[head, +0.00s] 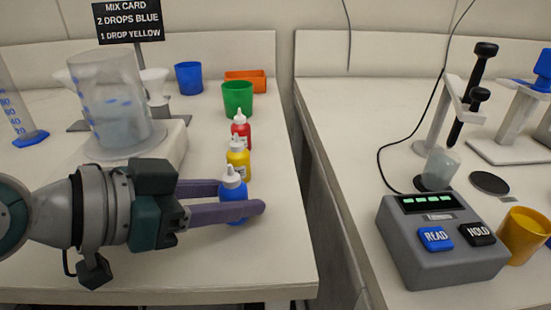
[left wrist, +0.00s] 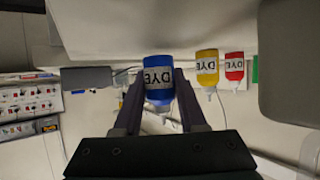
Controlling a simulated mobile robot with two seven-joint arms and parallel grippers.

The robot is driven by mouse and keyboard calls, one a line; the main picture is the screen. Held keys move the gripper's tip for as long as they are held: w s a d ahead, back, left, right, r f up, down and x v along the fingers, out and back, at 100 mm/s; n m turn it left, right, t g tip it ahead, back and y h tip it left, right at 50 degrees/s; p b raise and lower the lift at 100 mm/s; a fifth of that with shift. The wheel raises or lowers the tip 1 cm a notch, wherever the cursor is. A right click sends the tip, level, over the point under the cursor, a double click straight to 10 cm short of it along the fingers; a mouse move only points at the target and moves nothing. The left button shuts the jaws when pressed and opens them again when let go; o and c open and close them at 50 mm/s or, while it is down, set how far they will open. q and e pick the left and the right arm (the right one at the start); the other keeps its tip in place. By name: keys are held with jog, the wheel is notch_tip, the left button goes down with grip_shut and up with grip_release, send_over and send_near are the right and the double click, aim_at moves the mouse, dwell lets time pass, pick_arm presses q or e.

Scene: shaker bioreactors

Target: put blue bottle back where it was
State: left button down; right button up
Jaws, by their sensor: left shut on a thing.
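The blue bottle (head: 232,189), with a white nozzle, is upright between the fingers of my left gripper (head: 250,199) near the right edge of the left table. My left gripper is shut on it. In the left wrist view the blue bottle (left wrist: 158,78) shows its DYE label upside down between the two fingers. A yellow bottle (head: 238,160) stands just behind it, and a red bottle (head: 241,130) behind that, in a row. I cannot tell whether the blue bottle's base touches the table. My right gripper is not in view.
A green cup (head: 238,98), a blue cup (head: 189,78) and an orange tray (head: 245,82) stand farther back. A beaker (head: 108,100) on a white base is behind my arm. A gap separates the right table, with its grey READ/HOLD box (head: 440,255). The table front is clear.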

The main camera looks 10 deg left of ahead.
pick_arm(q)
jog(key=shift+f, duration=0.4)
jog(key=shift+f, duration=0.15)
jog(key=shift+c, duration=2.3)
grip_release()
jog(key=shift+s+a+r, duration=0.1)
jog(key=shift+a+r, duration=0.05)
jog(key=shift+r, duration=0.15)
jog(key=p+v, duration=0.1)
jog(key=v, duration=0.9)
jog(key=shift+f, duration=0.25)
jog(key=shift+v, duration=0.9)
jog(key=shift+r, duration=0.1)
